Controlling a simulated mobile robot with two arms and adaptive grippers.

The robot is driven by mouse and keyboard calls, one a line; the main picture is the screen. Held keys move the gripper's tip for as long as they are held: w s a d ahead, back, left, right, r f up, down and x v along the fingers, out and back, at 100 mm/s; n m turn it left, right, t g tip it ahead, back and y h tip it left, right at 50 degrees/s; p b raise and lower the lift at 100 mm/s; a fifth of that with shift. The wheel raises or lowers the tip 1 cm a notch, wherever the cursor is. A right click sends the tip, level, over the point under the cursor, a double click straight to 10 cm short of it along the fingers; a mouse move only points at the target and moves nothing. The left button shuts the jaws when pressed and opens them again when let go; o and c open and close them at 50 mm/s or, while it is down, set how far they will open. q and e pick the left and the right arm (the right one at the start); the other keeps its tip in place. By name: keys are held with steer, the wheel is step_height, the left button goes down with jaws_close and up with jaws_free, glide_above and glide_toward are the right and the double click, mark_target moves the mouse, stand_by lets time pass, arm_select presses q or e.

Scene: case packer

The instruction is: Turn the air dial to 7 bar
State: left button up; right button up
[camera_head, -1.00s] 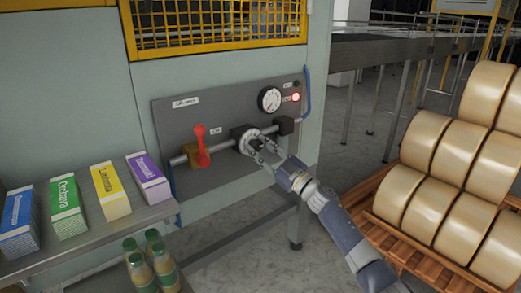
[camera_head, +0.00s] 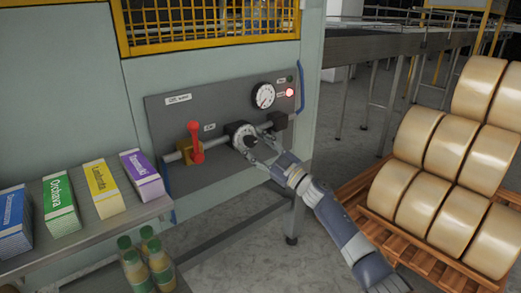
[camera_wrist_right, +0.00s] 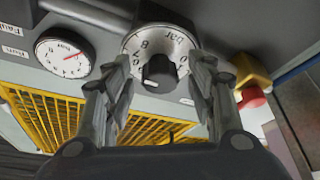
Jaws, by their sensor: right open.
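The air dial (camera_head: 241,134) is a round silver disc on the grey panel, in line with a pipe. In the right wrist view its face (camera_wrist_right: 143,42) shows "bar", an 8 and a 0, around a black knob (camera_wrist_right: 159,72) with a white mark. I cannot tell which value is set. My right gripper (camera_head: 260,142) is at the dial, its fingers open on either side of the knob; contact is not clear. A pressure gauge (camera_head: 263,95) with a red needle is above right of the dial; it also shows in the wrist view (camera_wrist_right: 64,54). My left gripper is out of view.
A red lever (camera_head: 195,142) stands upright left of the dial. A red lamp (camera_head: 290,92) glows beside the gauge, below an unlit green one (camera_head: 290,79). A shelf (camera_head: 115,227) holds cartons at left. Large rolls sit on a wooden pallet (camera_head: 365,197) at right.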

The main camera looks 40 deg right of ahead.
steer(key=v, duration=1.2)
steer(key=shift+w, duration=0.1)
